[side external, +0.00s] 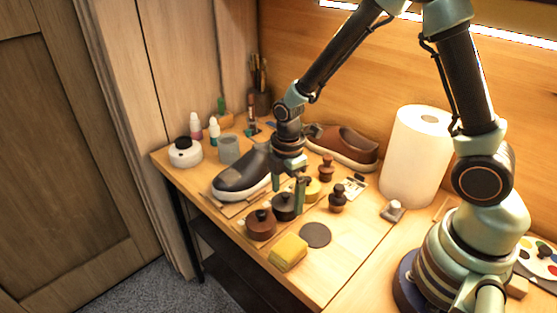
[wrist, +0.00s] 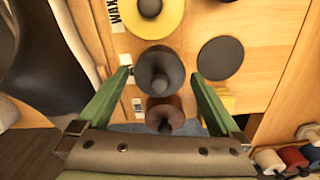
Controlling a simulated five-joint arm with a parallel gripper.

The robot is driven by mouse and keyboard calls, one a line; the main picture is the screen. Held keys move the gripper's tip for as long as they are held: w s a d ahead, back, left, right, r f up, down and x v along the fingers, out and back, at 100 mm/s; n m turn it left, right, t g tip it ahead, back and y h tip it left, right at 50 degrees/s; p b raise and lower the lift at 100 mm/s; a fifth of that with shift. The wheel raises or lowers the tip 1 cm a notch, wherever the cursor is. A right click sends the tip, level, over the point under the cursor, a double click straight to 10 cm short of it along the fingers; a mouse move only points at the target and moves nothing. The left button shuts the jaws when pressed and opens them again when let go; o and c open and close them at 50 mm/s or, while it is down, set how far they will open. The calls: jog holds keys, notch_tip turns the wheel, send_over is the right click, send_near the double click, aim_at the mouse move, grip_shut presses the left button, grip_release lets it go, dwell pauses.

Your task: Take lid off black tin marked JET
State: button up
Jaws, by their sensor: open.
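The black tin (side external: 284,208) stands upright on the bench with a black knobbed lid on it. In the wrist view the black tin (wrist: 158,68) lies between my fingertips, its knob facing the camera. My gripper (side external: 287,200) points down with one finger on each side of the tin. In the wrist view my gripper (wrist: 160,75) is open, with visible gaps between fingers and lid. I cannot tell the exact fingertip height. A small white label (wrist: 126,58) beside the tin is partly hidden by the left finger; I cannot read it.
A brown tin (side external: 261,223) and a yellow tin (wrist: 158,16) flank the black one closely. A dark disc (side external: 315,235) and a yellow sponge (side external: 288,252) lie nearby. A dark sneaker (side external: 240,178) stands to the left. The bench at front right is clear.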

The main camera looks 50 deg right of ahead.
jog(key=c, duration=1.1)
